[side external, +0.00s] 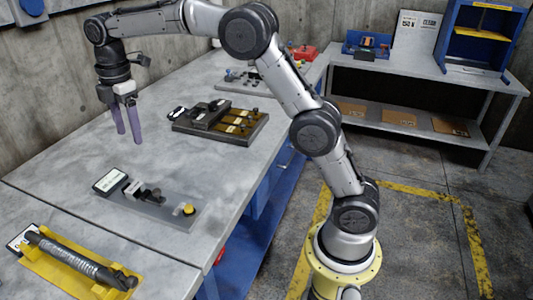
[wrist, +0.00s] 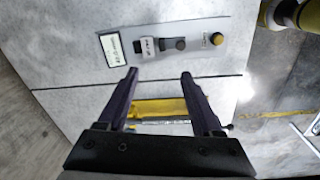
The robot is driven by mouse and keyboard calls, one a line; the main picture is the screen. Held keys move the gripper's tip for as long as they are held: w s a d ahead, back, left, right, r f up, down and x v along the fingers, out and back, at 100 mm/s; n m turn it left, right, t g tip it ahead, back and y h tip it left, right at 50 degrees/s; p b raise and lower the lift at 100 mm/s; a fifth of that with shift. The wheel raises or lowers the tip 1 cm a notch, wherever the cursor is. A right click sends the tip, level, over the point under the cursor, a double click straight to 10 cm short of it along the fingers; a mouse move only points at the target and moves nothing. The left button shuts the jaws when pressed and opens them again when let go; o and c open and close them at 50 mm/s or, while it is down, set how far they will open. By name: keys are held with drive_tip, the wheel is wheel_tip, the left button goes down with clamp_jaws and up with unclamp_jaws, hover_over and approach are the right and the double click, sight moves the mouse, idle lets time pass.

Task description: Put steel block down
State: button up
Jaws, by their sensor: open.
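My gripper (side external: 128,136) is open and empty, pointing down well above the grey table. Its two purple fingers also show apart in the wrist view (wrist: 158,73), with nothing between them. A small pale block (side external: 133,187), which looks like the steel block, sits on a grey plate (side external: 172,217) near the front of the table. In the wrist view this block (wrist: 147,46) carries a light label and stands beside a dark part. The plate also has a white label card (side external: 110,180) and a yellow button (side external: 188,209). My gripper is apart from all of these.
A yellow tray (side external: 42,268) holding a dark shaft (side external: 75,261) lies on the nearer table. A dark fixture with brass-coloured parts (side external: 228,119) stands further back. A shelf bench (side external: 420,75) is at the back right. Bare tabletop lies left of the fixture.

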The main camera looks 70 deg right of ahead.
drive_tip(key=s+d+r+m+t, duration=0.1)
drive_tip(key=s+r+m, duration=0.45)
drive_tip(key=s, duration=0.45)
drive_tip(key=s+f+m+t, duration=0.2)
drive_tip(key=s+m, duration=0.3)
drive_tip(key=s, duration=0.7)
drive_tip(key=s+d+f+m+t, duration=0.1)
drive_tip(key=s+f+m, duration=0.3)
drive_tip(key=s, duration=0.9)
drive_tip(key=shift+d+f+m+t, duration=0.2)
drive_tip(key=shift+m+t, duration=0.2)
drive_tip(key=shift+m, duration=0.15)
